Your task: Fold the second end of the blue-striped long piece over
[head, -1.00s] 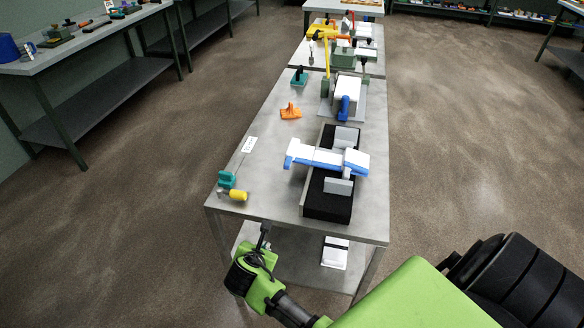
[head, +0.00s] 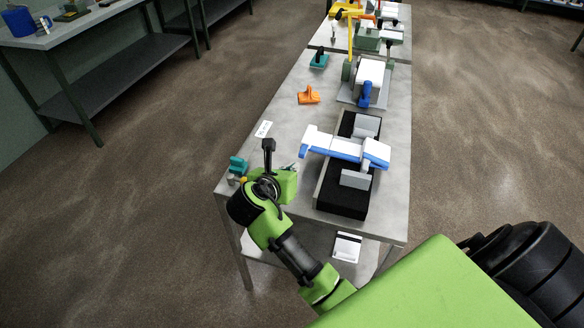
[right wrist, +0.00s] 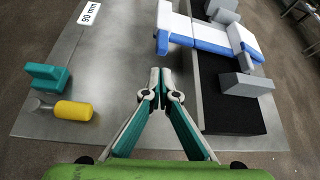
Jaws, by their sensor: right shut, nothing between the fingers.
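The blue-striped long piece (head: 335,146) is white with a blue edge. It lies across a tray with a black bed (head: 338,202). Its left end sticks out past the tray's left wall; its right end looks thicker, as if doubled over. It also shows at the top of the right wrist view (right wrist: 205,36). Grey blocks stand on the bed, one behind the piece (head: 367,126) and one in front (head: 356,179). My right gripper (head: 268,146) is shut and empty, left of the tray and short of the piece's left end. It also shows in the right wrist view (right wrist: 161,76). My left gripper is out of view.
A "90 mm" card (right wrist: 90,12), a teal block (right wrist: 48,78) and a yellow-handled tool (right wrist: 73,110) lie on the table's left side. An orange tool (head: 309,95) and a grey stand with a blue handle (head: 366,94) are farther back. Bare tabletop lies left of the tray.

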